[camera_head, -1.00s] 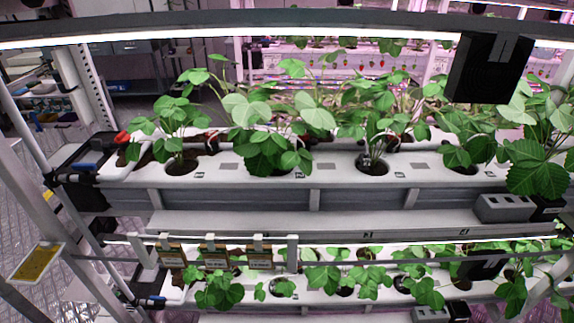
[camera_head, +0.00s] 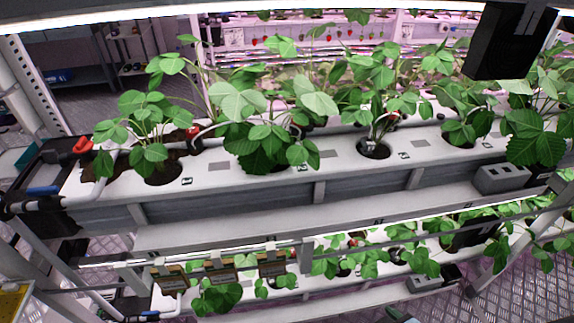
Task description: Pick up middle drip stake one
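A small grey piece (camera_head: 370,146), which looks like a drip stake, stands in a round pot hole of the upper white trough (camera_head: 330,160). A thin white tube curves above it among the leaves. Its lower end is hidden in the dark pot. Other stakes are too small or too covered by leaves to tell apart. Neither of my grippers is in view.
Strawberry plants (camera_head: 258,140) overhang the upper trough. A black box (camera_head: 500,42) hangs at the upper right.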

